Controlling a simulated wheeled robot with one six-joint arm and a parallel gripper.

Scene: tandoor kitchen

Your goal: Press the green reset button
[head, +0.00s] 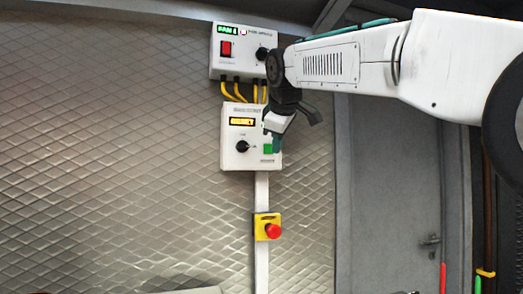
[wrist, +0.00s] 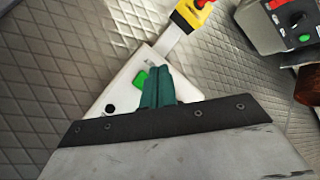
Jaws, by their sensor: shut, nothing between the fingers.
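The green button (head: 268,149) is on the lower right of a white control box (head: 233,160) fixed to the quilted metal wall. The box also has a lit yellow display and a black knob. In the wrist view the green button (wrist: 140,80) shows just left of my fingertips. My gripper (head: 277,143) is shut and empty, with its teal fingers in front of the box near the button. The fingers also show in the wrist view (wrist: 157,85). I cannot tell whether they touch the box or the button.
Above is another white box (head: 228,66) with a red switch and a green display, joined by yellow cables. Below is a red emergency button (head: 273,231) on a yellow base. A grey door (head: 390,190) stands at right. In the wrist view a grey panel (wrist: 275,30) is at upper right.

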